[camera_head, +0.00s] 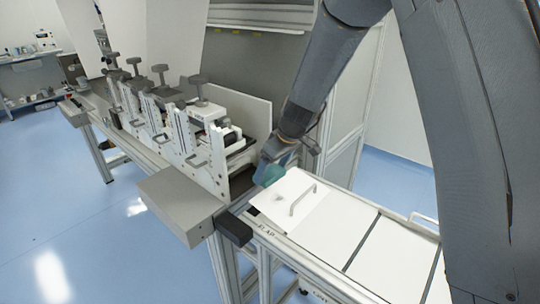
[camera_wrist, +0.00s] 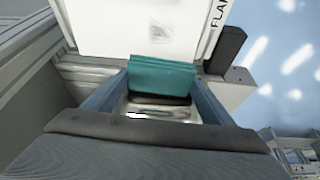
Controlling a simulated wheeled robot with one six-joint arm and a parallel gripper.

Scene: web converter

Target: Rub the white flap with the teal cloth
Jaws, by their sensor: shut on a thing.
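The white flap (camera_head: 288,199) lies on the bench with a metal handle on top and a greyish smudge on its left part. In the wrist view the white flap (camera_wrist: 140,25) fills the top, with a faint grey smudge above the cloth. The folded teal cloth (camera_wrist: 160,76) is between the fingers of my gripper (camera_wrist: 160,92). In the head view the teal cloth (camera_head: 268,174) is at the far left edge of the flap, below my gripper (camera_head: 274,158). I cannot tell whether the cloth touches the flap.
The converter with several grey knobs (camera_head: 159,70) stands left of my gripper. A grey box (camera_head: 180,204) juts out at its front. A black block (camera_head: 233,229) sits beside the flap's near left corner. More white panels (camera_head: 395,258) continue right, with a second handle (camera_head: 424,217).

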